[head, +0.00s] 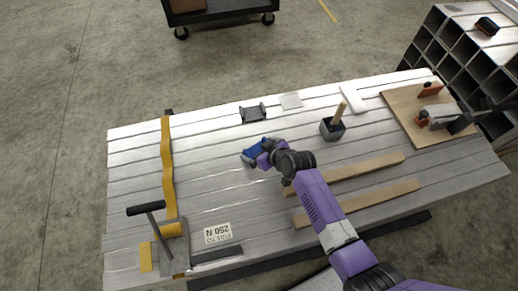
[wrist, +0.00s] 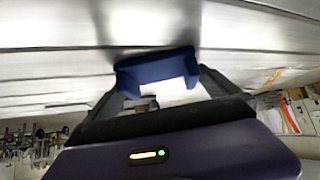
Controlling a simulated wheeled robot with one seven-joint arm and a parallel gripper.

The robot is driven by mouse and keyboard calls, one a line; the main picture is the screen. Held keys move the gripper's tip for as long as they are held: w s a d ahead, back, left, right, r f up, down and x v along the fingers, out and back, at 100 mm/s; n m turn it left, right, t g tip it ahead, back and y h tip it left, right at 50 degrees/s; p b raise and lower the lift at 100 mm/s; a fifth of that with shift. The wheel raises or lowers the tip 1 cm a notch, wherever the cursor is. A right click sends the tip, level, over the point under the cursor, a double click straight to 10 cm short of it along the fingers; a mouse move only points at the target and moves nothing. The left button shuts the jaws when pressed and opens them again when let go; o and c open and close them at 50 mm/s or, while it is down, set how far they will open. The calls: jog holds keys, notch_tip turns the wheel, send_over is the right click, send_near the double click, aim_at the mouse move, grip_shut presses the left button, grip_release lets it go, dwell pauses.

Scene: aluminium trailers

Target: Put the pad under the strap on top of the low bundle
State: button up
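The low bundle (head: 140,150) is a wide, flat layer of pale metal lengths. A yellow strap (head: 168,160) crosses its left end and runs to a ratchet with a black-handled lever (head: 160,225) at the near side. My gripper (head: 256,152) is over the middle of the bundle, well right of the strap. A blue angled piece, apparently the pad (wrist: 155,68), sits between my fingertips (wrist: 160,85), which appear closed on its two ends. The metal surface is close beyond it; whether it touches is unclear. No pad shows under the strap.
A dark grey bracket (head: 253,113), a white square (head: 291,100), a pot with a wooden handle (head: 333,128) and wooden battens (head: 360,203) lie on the bundle. A board with clamps (head: 405,112) is at the right. An upside-down "250 N" sign (head: 218,233) lies near the ratchet.

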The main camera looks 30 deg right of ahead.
jog(key=shift+r, duration=0.2)
jog(key=p+v, duration=0.2)
jog(key=v, duration=1)
jog(key=shift+p, duration=0.35)
jog(key=s+a+r+m+t+h, duration=0.1)
jog(key=s+r, duration=0.1)
jog(key=s, duration=0.6)
jog(key=s+r+m+t+h, duration=0.1)
jog(key=s+r, duration=0.1)
jog(key=s, duration=0.5)
jog(key=s+r+t, duration=0.2)
jog(key=s+r, duration=0.5)
jog(key=r, duration=0.3)
jog(key=s+r+t, duration=0.2)
jog(key=s+r, duration=0.5)
jog(key=r, duration=0.2)
jog(key=shift+s+a+r, duration=0.2)
jog(key=shift+a+r, duration=0.2)
jog(key=shift+a, duration=0.05)
